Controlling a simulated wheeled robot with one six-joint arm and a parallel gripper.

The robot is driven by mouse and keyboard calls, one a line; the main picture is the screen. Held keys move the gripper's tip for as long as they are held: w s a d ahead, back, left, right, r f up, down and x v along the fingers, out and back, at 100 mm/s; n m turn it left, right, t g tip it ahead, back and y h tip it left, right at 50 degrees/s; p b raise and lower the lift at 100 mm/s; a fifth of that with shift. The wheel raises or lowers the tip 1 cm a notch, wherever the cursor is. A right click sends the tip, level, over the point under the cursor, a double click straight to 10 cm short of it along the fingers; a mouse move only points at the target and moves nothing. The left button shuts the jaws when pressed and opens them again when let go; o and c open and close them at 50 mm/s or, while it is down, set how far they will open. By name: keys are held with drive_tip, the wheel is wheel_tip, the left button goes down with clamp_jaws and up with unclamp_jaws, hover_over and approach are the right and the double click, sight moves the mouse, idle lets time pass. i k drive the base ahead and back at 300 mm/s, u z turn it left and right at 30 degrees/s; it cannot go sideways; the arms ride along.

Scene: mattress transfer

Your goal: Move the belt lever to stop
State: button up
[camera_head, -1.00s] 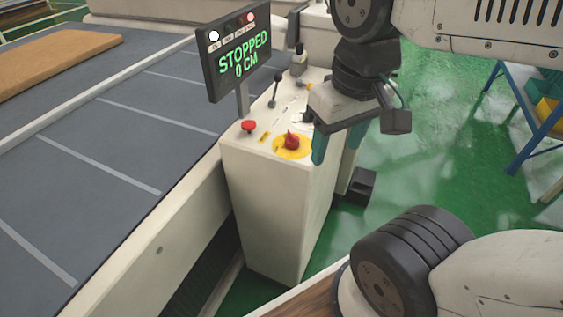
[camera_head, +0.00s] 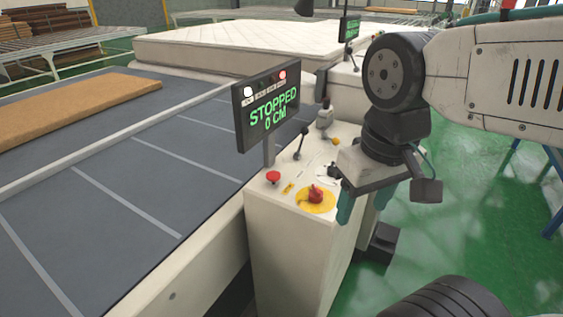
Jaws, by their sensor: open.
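The control console (camera_head: 290,245) is a white box beside the conveyor belt. A thin black lever (camera_head: 301,142) stands on its top, just behind the display post. A second, grey lever (camera_head: 324,122) stands farther back. The display (camera_head: 268,107) reads "STOPPED 0 CM" with a red lamp lit. My gripper (camera_head: 377,207) hangs at the right side of the console top, with teal fingers apart and nothing seen between them. It is clear of both levers. The lever markings are too small to read.
A red button (camera_head: 273,177) and a red knob on a yellow disc (camera_head: 316,196) sit on the console top. The belt (camera_head: 110,215) carries a tan slab (camera_head: 75,108). A white mattress (camera_head: 235,45) lies behind.

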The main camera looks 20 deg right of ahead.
sight(304, 131)
drive_tip(key=k, duration=1.2)
drive_tip(key=z, duration=0.7)
drive_tip(key=i, duration=1.4)
drive_tip(key=u, duration=0.7)
